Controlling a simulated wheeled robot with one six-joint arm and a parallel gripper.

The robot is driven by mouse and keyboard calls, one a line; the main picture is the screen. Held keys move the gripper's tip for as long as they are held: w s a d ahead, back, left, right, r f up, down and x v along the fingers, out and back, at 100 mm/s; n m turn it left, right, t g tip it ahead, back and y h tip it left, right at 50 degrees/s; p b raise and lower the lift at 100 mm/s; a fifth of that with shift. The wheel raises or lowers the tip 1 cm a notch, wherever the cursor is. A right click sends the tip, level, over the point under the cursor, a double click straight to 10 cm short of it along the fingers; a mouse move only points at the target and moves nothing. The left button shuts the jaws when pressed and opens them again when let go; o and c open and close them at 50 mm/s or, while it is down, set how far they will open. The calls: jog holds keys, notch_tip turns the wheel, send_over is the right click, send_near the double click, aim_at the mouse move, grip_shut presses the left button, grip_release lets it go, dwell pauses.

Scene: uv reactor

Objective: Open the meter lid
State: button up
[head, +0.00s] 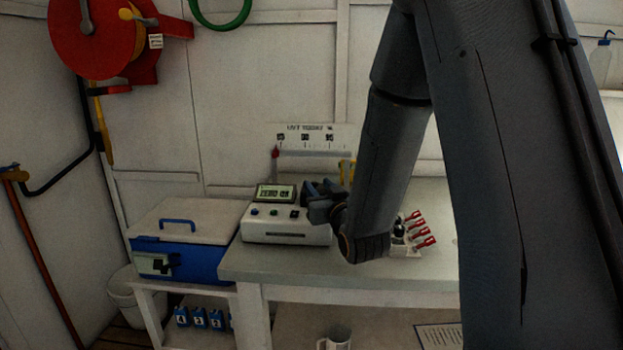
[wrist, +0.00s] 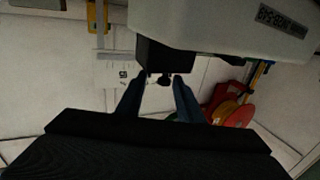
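The meter is a pale box (head: 285,231) with a tilted display and several buttons, at the left end of the bench. Its pale body (wrist: 222,25) also fills the top right of the wrist view. A black block (wrist: 165,56) with a small dark knob (wrist: 163,80) sits against the meter there; it looks like the lid, and it appears down. My gripper (head: 316,190) is at the meter's right side in the head view. In the wrist view my gripper (wrist: 155,84) is open, with one finger on each side of the knob. Whether either finger touches it cannot be told.
A blue cooler with a white lid (head: 187,220) stands left of the meter. Red-handled items (head: 418,232) in a white holder are right of my gripper. A red hose reel (head: 95,38) hangs on the wall. The bench front (head: 290,268) is clear.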

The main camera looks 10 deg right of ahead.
jog(key=w, duration=0.3)
jog(key=w+a+p, duration=0.1)
jog(key=w, duration=0.2)
jog(key=shift+a, duration=0.15)
grip_shut()
jog(key=shift+s+d, duration=0.1)
jog(key=shift+d, duration=0.1)
